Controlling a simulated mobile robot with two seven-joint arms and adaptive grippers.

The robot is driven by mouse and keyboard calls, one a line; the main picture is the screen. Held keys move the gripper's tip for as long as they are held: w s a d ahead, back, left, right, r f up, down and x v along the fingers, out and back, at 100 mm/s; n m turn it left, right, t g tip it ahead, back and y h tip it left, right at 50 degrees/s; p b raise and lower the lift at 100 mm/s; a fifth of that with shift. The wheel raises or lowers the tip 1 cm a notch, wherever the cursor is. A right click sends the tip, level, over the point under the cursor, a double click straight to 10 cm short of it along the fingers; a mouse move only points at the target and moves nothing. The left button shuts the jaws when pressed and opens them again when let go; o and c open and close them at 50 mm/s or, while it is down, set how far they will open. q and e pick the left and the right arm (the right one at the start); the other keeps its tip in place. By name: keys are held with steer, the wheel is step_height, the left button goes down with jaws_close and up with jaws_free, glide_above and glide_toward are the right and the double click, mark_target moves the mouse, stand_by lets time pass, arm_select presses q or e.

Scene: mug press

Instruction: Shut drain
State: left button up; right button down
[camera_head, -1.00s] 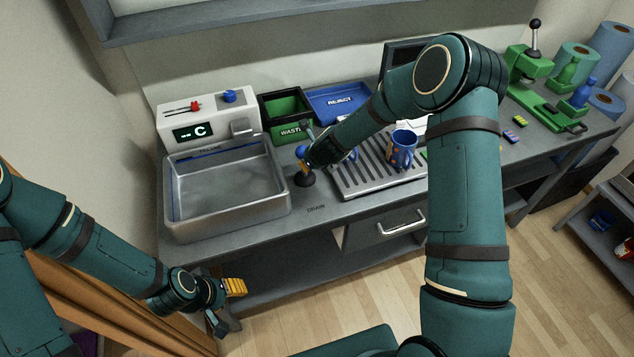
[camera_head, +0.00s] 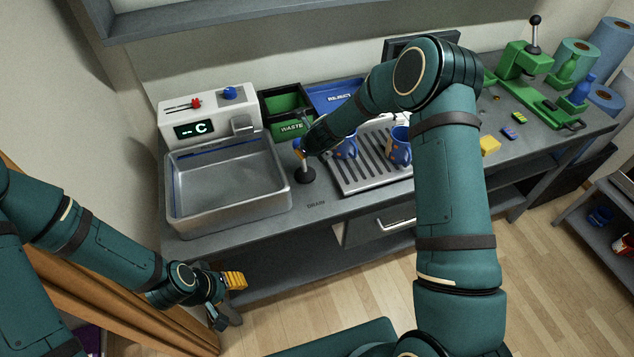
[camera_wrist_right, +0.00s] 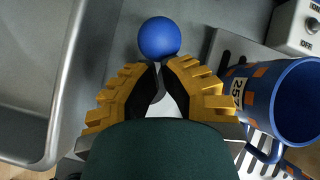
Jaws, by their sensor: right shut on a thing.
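The drain lever stands on a dark round base (camera_head: 305,175) right of the sink, by the DRAIN label. Its blue ball knob (camera_wrist_right: 160,38) shows just beyond my right fingertips in the right wrist view. My right gripper (camera_wrist_right: 155,72) is shut on the lever just below the knob; the fingers hide most of the stem. In the head view my right gripper (camera_head: 302,149) is over the lever's base. The metal sink (camera_head: 225,185) looks empty. My left gripper (camera_head: 232,300) is open and empty, low in front of the counter.
Two blue mugs (camera_head: 399,150) stand on the slotted tray (camera_head: 372,182) to the right; one mug (camera_wrist_right: 284,98) is close to my right gripper. The green waste bin (camera_head: 290,128) and blue reject bin (camera_head: 338,97) are behind. A white control panel (camera_head: 210,115) stands behind the sink.

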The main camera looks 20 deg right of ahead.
steer(key=v, duration=1.2)
stand_by(0.5)
steer(key=n+g+b, duration=0.2)
steer(key=n+b, duration=0.1)
steer(key=n, duration=0.4)
glide_above(315, 220)
steer(key=w+d, duration=0.3)
steer(key=w, duration=0.2)
step_height(315, 220, down, 10)
steer(key=s+f+n, duration=0.2)
steer(key=s+a+f+n+b, duration=0.1)
steer(key=s+f+n, duration=0.1)
steer(key=s+a+f+n, duration=0.1)
steer(key=s+f+n, duration=0.1)
steer(key=n, duration=0.1)
steer(key=shift+s+a+f+g+b, duration=0.15)
steer(key=shift+f+g+b, duration=0.2)
steer(key=shift+g+b, duration=0.05)
steer(key=s+a+f+n+g+y+b, duration=0.1)
steer(key=s+a+f+n, duration=0.1)
steer(key=s+f+n, duration=0.2)
steer(key=s+a+f+n+g+y+b, duration=0.1)
steer(key=s+a+f+n+b, duration=0.1)
steer(key=s+n, duration=0.7)
step_height(315, 220, down, 3)
steer(key=shift+s+a+r+n+y+b, duration=0.25)
steer(key=shift+a+n+y+b, duration=0.05)
steer(key=shift+a+n, duration=0.55)
